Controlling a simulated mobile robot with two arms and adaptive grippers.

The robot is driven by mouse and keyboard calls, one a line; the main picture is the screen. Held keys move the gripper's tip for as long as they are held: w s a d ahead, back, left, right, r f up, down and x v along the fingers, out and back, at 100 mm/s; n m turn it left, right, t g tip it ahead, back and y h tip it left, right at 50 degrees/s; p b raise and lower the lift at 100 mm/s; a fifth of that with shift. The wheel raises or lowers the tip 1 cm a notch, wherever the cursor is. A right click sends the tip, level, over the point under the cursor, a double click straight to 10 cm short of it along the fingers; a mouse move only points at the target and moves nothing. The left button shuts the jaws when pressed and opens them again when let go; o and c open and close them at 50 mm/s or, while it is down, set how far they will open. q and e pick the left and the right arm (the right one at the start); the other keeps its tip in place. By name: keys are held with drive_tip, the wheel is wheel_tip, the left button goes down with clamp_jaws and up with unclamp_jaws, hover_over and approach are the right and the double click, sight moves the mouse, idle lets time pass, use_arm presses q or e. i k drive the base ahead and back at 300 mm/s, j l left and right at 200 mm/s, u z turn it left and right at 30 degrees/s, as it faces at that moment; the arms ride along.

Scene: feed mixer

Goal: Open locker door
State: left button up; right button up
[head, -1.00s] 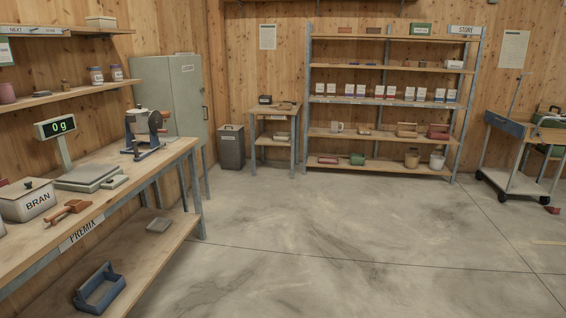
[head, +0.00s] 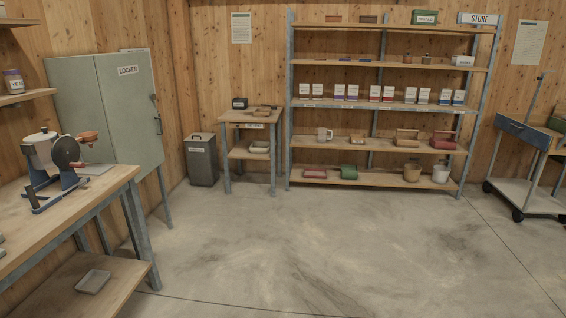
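The locker (head: 85,95) is a grey-green metal cabinet on legs against the left wall, behind the workbench. Its front door (head: 130,115) carries a "LOCKER" label and looks shut. A dark upright handle (head: 156,114) sits near the door's right edge. The lower left of the locker is hidden by the bench and the grinder. Neither of my grippers shows in the head view.
The workbench (head: 95,205) with a hand grinder (head: 55,165) stands at the left, in front of the locker. A grey bin (head: 201,160) and small table (head: 250,118) stand right of the locker. A shelving unit (head: 375,182) and cart (head: 525,190) stand beyond. The middle floor is clear.

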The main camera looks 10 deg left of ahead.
sight(126, 83)
drive_tip(key=i, duration=1.95)
drive_tip(key=i+u, duration=0.2)
drive_tip(key=i, duration=0.45)
drive_tip(key=i+u, duration=0.25)
drive_tip(key=i, duration=0.45)
drive_tip(key=i+l+u, duration=0.2)
drive_tip(key=i, duration=0.45)
drive_tip(key=i+u, duration=0.25)
drive_tip(key=i, duration=0.3)
drive_tip(key=i+u, duration=0.2)
drive_tip(key=i, duration=0.4)
drive_tip(key=i+l+u, duration=0.25)
drive_tip(key=i, duration=0.3)
